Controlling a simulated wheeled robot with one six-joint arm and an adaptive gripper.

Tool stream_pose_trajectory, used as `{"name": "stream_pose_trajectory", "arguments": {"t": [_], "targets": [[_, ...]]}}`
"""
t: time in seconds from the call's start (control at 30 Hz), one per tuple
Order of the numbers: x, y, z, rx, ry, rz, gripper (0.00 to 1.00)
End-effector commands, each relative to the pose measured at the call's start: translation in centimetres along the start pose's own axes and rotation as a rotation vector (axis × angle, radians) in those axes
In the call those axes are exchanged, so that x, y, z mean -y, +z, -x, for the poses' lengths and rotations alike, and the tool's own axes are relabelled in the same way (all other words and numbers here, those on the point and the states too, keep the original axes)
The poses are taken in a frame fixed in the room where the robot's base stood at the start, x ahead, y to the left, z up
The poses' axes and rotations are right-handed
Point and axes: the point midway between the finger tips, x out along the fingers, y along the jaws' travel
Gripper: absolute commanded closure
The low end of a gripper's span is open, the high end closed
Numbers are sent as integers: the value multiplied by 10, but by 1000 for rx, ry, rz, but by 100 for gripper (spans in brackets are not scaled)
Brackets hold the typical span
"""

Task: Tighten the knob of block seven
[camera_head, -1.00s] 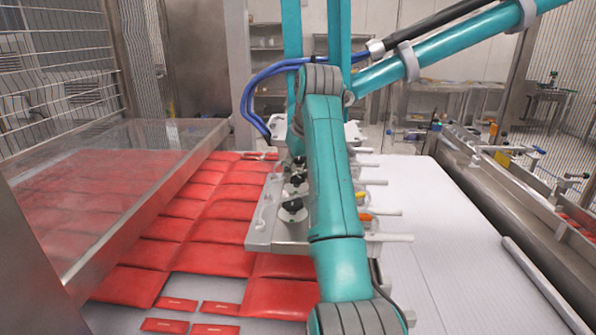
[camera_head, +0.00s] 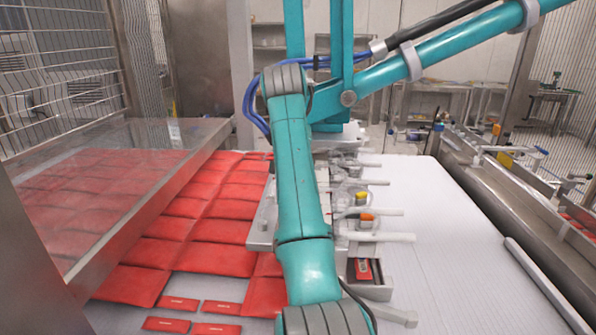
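The vacuum picker, a grey metal plate (camera_head: 262,228) with blocks, hoses and white tubes, hangs over the conveyor in the middle. My teal arm (camera_head: 297,180) crosses in front of it and hides much of its top. No black knob shows clearly now, and I cannot tell which block is number seven. On the right side, an orange fitting (camera_head: 366,217) and a yellow fitting (camera_head: 361,195) show. A grey block near the front right has a dark recess and a red label (camera_head: 364,269). My gripper is not visible, so its place relative to the knob cannot be seen.
Red packets (camera_head: 215,225) cover the conveyor's left side, partly under a clear cover (camera_head: 85,175). The white conveyor surface (camera_head: 450,240) is bare on the right. A teal picker beam (camera_head: 450,45) spans the upper right. A metal rail line (camera_head: 500,200) runs along the right.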

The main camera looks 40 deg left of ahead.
Motion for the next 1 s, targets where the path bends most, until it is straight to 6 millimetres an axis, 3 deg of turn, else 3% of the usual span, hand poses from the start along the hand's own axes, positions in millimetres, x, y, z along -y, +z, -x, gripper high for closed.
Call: {"name": "stream_pose_trajectory", "arguments": {"t": [0.57, 0.6, 0.7, 1.0], "targets": [[0, 0, 0, 1, 14, -32, 92], [0, 0, 0, 1, 14, -32, 53], [0, 0, 0, 1, 14, -31, 32], [0, 0, 1, 0, 13, -31, 32]]}}
